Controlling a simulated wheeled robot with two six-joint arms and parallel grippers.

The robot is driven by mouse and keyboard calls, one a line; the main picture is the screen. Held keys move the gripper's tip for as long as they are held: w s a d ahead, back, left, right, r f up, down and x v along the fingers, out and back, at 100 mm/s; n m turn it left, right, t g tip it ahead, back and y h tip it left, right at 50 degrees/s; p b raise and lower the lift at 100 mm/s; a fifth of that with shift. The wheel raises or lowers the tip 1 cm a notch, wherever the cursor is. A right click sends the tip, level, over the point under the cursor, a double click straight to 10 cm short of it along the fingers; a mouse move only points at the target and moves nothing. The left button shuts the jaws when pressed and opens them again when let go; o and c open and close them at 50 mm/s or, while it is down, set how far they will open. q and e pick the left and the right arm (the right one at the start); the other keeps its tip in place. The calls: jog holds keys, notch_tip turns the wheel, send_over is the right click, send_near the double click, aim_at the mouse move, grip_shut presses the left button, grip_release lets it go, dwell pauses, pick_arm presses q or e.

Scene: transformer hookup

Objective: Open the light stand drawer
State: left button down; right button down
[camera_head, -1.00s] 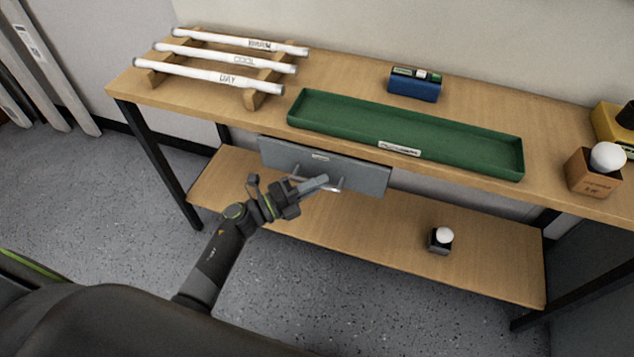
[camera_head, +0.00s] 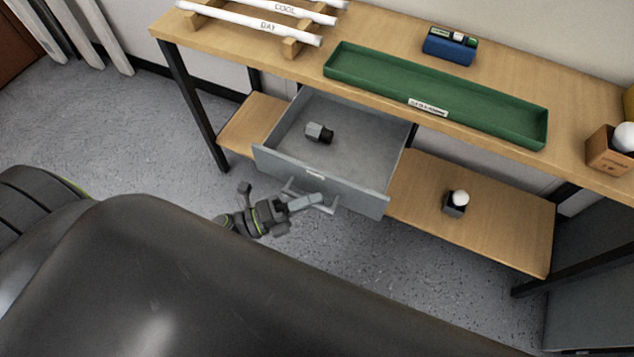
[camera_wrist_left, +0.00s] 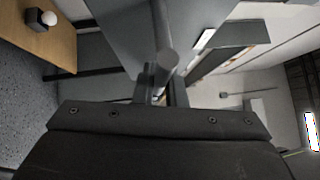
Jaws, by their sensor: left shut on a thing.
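The grey drawer (camera_head: 330,188) under the wooden bench is pulled well out, and its inside shows. A small grey and black part (camera_head: 320,132) lies in it. My left gripper (camera_head: 312,201) is at the front of the drawer, shut on its bar handle (camera_head: 327,207). In the left wrist view the handle bar (camera_wrist_left: 165,62) runs between the fingers, close to the drawer front (camera_wrist_left: 120,25). My right gripper is not in view.
The bench top holds a green tray (camera_head: 540,133), a blue holder (camera_head: 449,47), white tubes on a wooden rack (camera_head: 300,46) and a boxed bulb (camera_head: 607,150). A small bulb in a dark base (camera_head: 455,203) stands on the lower shelf (camera_head: 500,225).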

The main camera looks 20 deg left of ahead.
pick_arm(q)
jog(key=shift+s, duration=0.35)
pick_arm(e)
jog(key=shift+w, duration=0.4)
pick_arm(q)
jog(key=c, duration=1.5)
grip_release()
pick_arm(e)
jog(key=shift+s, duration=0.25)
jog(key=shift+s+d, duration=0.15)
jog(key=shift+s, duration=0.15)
